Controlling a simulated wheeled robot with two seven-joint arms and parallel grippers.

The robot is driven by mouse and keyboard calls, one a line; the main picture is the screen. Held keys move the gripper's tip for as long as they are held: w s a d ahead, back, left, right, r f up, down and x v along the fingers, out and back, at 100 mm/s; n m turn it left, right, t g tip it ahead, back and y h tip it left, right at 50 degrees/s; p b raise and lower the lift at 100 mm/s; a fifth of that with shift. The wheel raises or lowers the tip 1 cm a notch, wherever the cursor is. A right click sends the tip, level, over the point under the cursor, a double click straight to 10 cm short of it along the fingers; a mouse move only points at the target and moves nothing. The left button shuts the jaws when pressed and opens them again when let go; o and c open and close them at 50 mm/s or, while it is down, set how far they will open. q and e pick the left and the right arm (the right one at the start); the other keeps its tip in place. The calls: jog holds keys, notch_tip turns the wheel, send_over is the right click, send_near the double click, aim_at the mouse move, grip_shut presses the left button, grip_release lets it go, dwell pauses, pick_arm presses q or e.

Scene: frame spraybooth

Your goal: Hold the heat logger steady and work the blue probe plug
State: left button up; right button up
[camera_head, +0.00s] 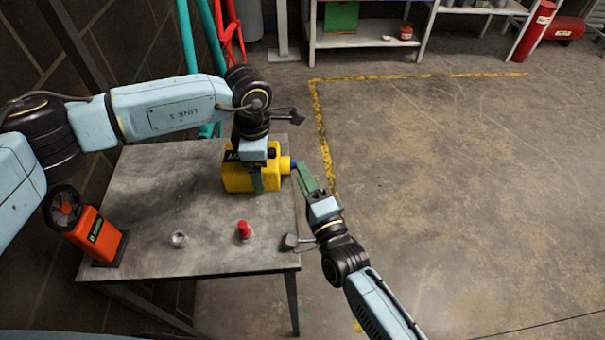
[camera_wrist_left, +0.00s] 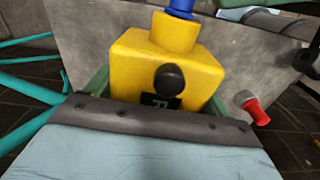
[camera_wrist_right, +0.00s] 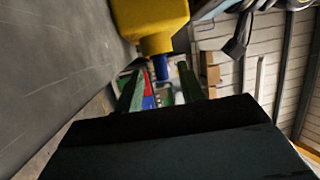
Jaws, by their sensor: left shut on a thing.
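The heat logger is a yellow box (camera_head: 237,180) near the right edge of the grey table, with a black knob on top (camera_wrist_left: 169,79). My left gripper (camera_head: 258,178) is above it, shut on its body with green fingers on both sides. The blue probe plug (camera_head: 293,165) sits at the end of the logger's yellow neck, pointing right; it also shows in the left wrist view (camera_wrist_left: 181,7) and right wrist view (camera_wrist_right: 161,67). My right gripper (camera_head: 302,174) is at the plug, its fingers apart with the plug between their tips and gaps visible on both sides.
On the grey table (camera_head: 150,205) stand an orange device with a black wheel (camera_head: 97,236), a small metal ring-like part (camera_head: 179,239) and a red-capped part (camera_head: 244,230). The floor right of the table is clear, with yellow tape. Shelves (camera_head: 370,42) stand behind.

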pick_arm(q)
jog(key=o, duration=1.1)
pick_arm(e)
jog(key=v, duration=1.1)
pick_arm(q)
jog(key=shift+o, duration=0.2)
jog(key=shift+r, duration=0.15)
notch_tip(320, 180, up, 12)
jog(key=shift+f, duration=0.1)
